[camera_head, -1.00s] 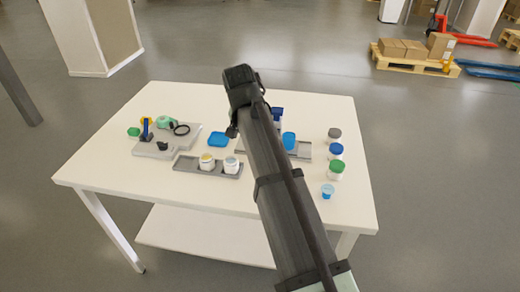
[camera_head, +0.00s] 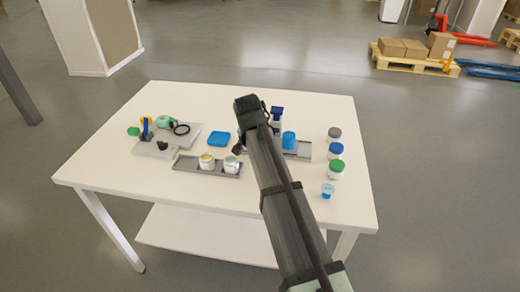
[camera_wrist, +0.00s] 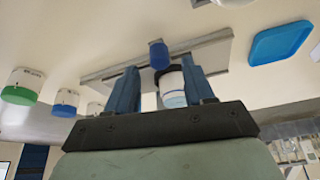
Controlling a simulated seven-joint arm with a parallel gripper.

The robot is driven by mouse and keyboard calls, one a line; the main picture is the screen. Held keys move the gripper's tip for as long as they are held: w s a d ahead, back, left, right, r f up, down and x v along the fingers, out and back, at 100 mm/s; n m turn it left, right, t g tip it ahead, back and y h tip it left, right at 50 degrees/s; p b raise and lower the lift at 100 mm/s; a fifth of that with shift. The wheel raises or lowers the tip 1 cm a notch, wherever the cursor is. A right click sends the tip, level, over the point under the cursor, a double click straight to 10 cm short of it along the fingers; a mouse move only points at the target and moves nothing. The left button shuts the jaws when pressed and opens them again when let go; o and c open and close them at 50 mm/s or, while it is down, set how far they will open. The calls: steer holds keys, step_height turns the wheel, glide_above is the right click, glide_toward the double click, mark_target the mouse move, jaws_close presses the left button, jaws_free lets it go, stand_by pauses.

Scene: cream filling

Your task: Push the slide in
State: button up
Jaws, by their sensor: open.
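A grey slide tray (camera_head: 303,149) lies on the right half of the table, partly hidden behind my arm in the head view. A blue upright part (camera_head: 277,113) and a blue-topped container (camera_head: 289,139) stand at it. In the wrist view the tray (camera_wrist: 213,48) crosses behind my fingers. The blue part (camera_wrist: 158,54) and a white-and-blue container (camera_wrist: 172,88) appear between the two blue fingers of my gripper (camera_wrist: 158,75). My gripper is open; I see no clear contact. The head view mostly hides it behind my arm.
A blue lid (camera_head: 219,139) lies left of my arm. A grey tray (camera_head: 190,167) with two cups is at the front. A grey board (camera_head: 150,150) with tools is left.

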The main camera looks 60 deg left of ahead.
steer(key=shift+x, duration=1.5)
jaws_close()
